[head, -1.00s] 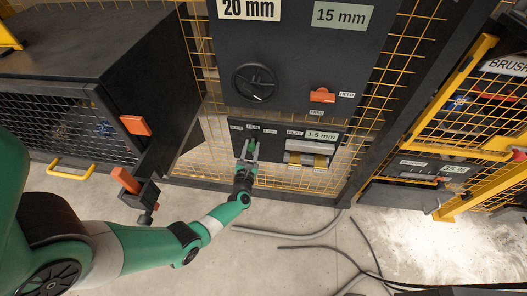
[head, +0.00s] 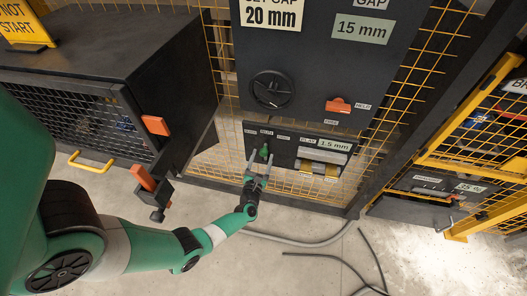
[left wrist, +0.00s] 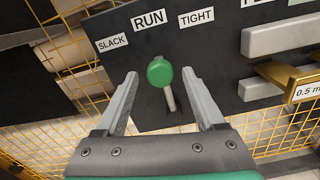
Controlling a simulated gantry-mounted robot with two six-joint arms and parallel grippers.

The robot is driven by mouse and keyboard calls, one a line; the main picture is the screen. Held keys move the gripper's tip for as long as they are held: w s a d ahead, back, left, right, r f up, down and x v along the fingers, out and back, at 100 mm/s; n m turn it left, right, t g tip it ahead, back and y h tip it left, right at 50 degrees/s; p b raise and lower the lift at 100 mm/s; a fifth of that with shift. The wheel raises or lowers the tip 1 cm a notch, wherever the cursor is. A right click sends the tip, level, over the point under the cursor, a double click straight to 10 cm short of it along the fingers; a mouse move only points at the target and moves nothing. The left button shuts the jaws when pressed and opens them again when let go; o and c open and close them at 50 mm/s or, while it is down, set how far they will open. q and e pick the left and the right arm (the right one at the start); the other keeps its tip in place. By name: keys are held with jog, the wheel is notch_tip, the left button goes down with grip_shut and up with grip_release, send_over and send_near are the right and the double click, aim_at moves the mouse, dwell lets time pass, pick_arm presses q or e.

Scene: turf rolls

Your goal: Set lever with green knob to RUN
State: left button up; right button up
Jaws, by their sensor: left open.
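The lever's round green knob (left wrist: 160,72) is on a grey shaft (left wrist: 169,99) rising from a slot in a dark panel (left wrist: 225,75). The shaft leans slightly left, with the knob below the RUN label (left wrist: 149,19) and left of the line under TIGHT (left wrist: 197,17). SLACK (left wrist: 112,42) is at left. My left gripper (left wrist: 160,73) is open and empty, one finger on each side of the knob in the picture with gaps both sides. In the head view the left gripper (head: 261,160) is just below the green knob (head: 264,151). My right gripper is not in view.
A black dial (head: 271,90) and an orange handle (head: 338,105) are above. A dark mesh-fronted cabinet (head: 120,60) stands left. Cables (head: 310,241) lie on the floor.

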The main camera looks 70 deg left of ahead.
pick_arm(q)
jog(key=p+v, duration=0.2)
jog(key=v, duration=0.7)
jog(key=shift+a, duration=0.1)
